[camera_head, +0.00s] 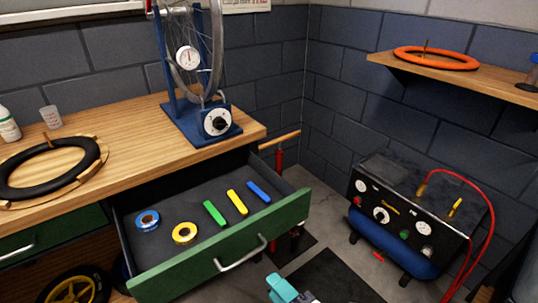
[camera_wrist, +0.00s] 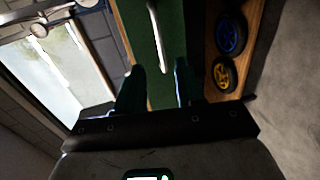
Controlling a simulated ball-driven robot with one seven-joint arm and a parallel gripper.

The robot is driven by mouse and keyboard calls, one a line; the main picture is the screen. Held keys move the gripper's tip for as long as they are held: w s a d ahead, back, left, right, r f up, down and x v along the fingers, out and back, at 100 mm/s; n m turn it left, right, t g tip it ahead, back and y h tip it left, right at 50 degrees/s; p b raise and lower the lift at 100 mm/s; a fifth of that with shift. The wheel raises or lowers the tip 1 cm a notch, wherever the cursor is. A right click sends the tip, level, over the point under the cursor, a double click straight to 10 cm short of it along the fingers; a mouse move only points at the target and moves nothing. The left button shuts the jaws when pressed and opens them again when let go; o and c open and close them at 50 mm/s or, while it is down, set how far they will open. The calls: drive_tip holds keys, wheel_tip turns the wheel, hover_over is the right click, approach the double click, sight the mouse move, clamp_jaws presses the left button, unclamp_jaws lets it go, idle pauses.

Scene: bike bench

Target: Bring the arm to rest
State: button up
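My gripper (camera_wrist: 158,85) shows in the wrist view with its two dark teal fingers apart and nothing visible between them. The green drawer front (camera_wrist: 140,30) and its pale handle (camera_wrist: 158,38) lie beyond the fingers; I see no contact. In the head view, a teal part of my gripper (camera_head: 283,289) shows at the bottom edge, in front of the open drawer (camera_head: 222,246) and below its handle (camera_head: 243,254). The rest of my arm is out of that view.
The drawer stands out from the wooden bench (camera_head: 130,122) and holds blue tape (camera_head: 147,220), yellow tape (camera_head: 185,233) and coloured tyre levers (camera_head: 237,202). A compressor (camera_head: 415,215) with a red hose stands right. A wall shelf (camera_head: 460,73) bears an orange ring (camera_head: 436,58). Wheels (camera_wrist: 231,33) sit below the bench.

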drive_tip(key=s+d+f+m+g+h+p, duration=0.3)
drive_tip(key=s+d+m+g+h+p, duration=0.6)
drive_tip(key=s+d+m, duration=1.3)
drive_tip(key=d+m+g+p, duration=0.1)
drive_tip(key=d+m+g, duration=0.1)
drive_tip(key=m+g, duration=0.1)
drive_tip(key=shift+s+f+p, duration=0.2)
drive_tip(key=shift+s+p, duration=0.15)
